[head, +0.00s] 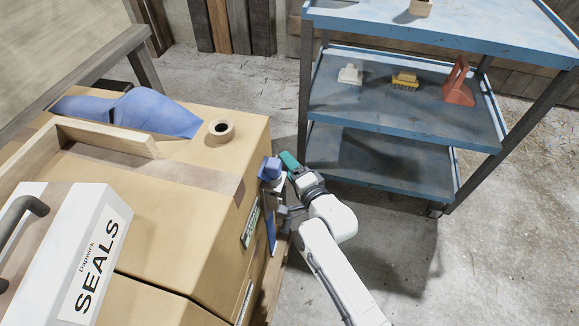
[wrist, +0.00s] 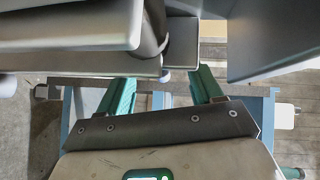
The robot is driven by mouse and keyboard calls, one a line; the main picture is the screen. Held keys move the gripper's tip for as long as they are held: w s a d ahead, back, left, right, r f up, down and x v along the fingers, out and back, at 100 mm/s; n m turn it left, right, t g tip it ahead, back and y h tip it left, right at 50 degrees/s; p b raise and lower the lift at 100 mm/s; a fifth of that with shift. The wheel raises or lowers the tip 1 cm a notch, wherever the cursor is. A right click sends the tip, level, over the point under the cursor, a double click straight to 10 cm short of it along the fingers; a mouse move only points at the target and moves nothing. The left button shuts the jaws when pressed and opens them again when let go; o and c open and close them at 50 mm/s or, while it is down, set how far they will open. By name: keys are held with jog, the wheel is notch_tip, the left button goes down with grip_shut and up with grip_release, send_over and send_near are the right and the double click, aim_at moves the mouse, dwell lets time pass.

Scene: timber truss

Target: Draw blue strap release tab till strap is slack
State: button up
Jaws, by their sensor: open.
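A blue fitting (head: 269,168) sits at the right side of the cardboard box, by its upper edge; it looks like the strap's release tab or buckle. A blue strip (head: 271,232), likely the strap, runs down the box side below it. My gripper (head: 281,169) is beside the blue fitting, with a teal finger showing just to its right. In the wrist view the two teal fingers (wrist: 162,90) stand apart. Large grey-blue surfaces (wrist: 70,30) fill the top of that view, close to the fingertips; I cannot tell which part they are, or whether the fingers touch the tab.
The cardboard box (head: 195,225) carries a tape roll (head: 219,131), blue cloth (head: 150,112), a wooden frame (head: 105,139) and a white SEALS case (head: 70,250). A blue shelf cart (head: 400,118) stands right of my arm. Concrete floor at lower right is free.

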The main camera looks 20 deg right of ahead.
jog(key=s, duration=0.6)
jog(key=shift+d+r, duration=0.4)
jog(key=shift+r, duration=0.05)
dwell(0.4)
jog(key=s+d+f+n+g+h, duration=0.1)
jog(key=s+d+n+g, duration=0.3)
jog(key=s, duration=0.7)
jog(key=s+d+f+n+g+h, duration=0.1)
jog(key=s+n+g, duration=0.5)
jog(key=s, duration=0.4)
jog(key=s+d+f+n+g, duration=0.25)
jog(key=s+n+g, duration=0.2)
jog(key=s, duration=0.65)
notch_tip(320, 180, up, 23)
jog(key=p, duration=2.2)
jog(key=shift+d+f+g, duration=0.15)
jog(key=shift+g, duration=0.2)
